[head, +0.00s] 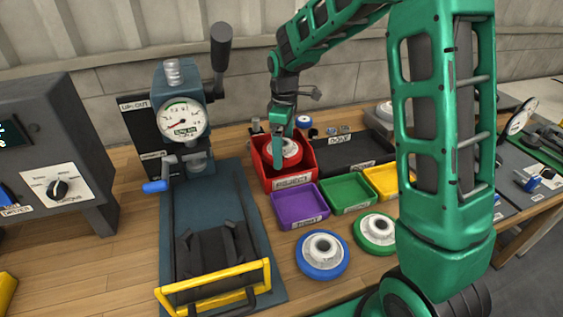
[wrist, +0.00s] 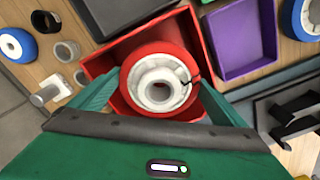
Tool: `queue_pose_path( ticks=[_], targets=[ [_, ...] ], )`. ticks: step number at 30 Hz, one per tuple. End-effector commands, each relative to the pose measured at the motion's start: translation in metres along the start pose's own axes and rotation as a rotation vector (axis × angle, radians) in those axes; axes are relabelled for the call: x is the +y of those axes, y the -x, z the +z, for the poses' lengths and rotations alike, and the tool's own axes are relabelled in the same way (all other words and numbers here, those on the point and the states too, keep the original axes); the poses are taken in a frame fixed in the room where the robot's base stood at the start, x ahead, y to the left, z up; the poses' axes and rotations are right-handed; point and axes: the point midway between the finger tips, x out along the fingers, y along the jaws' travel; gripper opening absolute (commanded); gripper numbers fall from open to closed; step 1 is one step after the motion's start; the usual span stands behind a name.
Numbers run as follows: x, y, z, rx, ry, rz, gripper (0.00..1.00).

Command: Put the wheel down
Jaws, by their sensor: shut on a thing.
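The wheel (head: 292,153), red-rimmed with a white hub, is in my gripper (head: 282,146) at the red bin (head: 301,182) in the head view. In the wrist view the wheel (wrist: 157,84) lies between my two green fingers, which are shut on it. A dark jagged line runs from its hub to its rim on the right. The red bin (wrist: 118,103) shows around and behind the wheel in that view. I cannot tell whether the wheel touches the bin floor.
A blue wheel (head: 322,256) and a green wheel (head: 376,233) lie in front. A press with a gauge (head: 183,120) stands left. Bare wood lies front left.

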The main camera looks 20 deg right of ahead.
Motion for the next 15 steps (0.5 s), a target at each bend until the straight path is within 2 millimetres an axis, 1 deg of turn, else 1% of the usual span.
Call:
queue_pose_path(
  ticks=[1,3,8,11,15],
  targets=[
    [0.0,-0.005,0.0,0.0,0.0,-0.001,0.61],
    [0.001,-0.01,0.0,0.001,0.0,0.001,0.61],
    [0.001,-0.018,0.0,0.0,0.0,0.0,0.61],
    [0.0,-0.029,0.0,0.0,0.0,0.0,0.61],
    [0.0,-0.05,0.0,-0.001,0.0,-0.001,0.61]
  ],
)
